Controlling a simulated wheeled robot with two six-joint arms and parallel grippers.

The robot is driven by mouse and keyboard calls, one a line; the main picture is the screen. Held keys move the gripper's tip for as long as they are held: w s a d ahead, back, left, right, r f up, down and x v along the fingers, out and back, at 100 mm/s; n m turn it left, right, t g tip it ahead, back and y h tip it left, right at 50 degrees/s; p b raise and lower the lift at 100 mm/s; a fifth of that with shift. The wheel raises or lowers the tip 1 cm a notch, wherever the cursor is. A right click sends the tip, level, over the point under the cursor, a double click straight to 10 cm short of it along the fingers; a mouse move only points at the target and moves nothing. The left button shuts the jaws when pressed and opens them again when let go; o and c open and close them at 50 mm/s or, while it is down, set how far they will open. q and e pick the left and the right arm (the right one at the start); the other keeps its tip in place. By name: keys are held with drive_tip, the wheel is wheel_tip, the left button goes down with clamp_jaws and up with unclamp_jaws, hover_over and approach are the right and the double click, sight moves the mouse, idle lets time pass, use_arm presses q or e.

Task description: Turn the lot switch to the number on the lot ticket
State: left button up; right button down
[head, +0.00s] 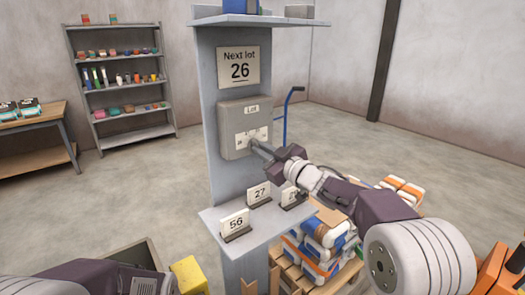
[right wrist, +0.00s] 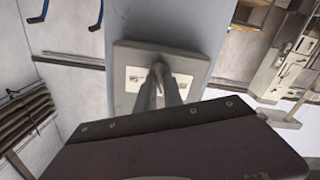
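The lot ticket (head: 239,67) on the grey post reads "Next lot 26". Below it is the grey lot switch box (head: 232,112), labelled "Lot", with a white dial plate (head: 242,140); it also shows in the right wrist view (right wrist: 125,62). My right gripper (head: 254,144) reaches the dial from the right. In the right wrist view its fingers (right wrist: 159,80) are close together at the knob and appear closed on it. The knob and most of the dial's numbers are hidden or too small to read. My left arm shows at the lower left; its gripper is out of view.
A ledge (head: 270,228) below the box holds number cards: 56 (head: 235,224), 27 (head: 258,194) and one partly hidden by my right arm. Stacked bags (head: 322,243) lie on a pallet behind it. A blue hand truck (head: 289,105) stands behind the post.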

drive_tip(key=shift+n, duration=0.4)
drive_tip(key=shift+n+b, duration=1.65)
drive_tip(key=shift+n, duration=2.45)
drive_tip(key=c, duration=1.5)
unclamp_jaws()
drive_tip(key=shift+o, duration=0.2)
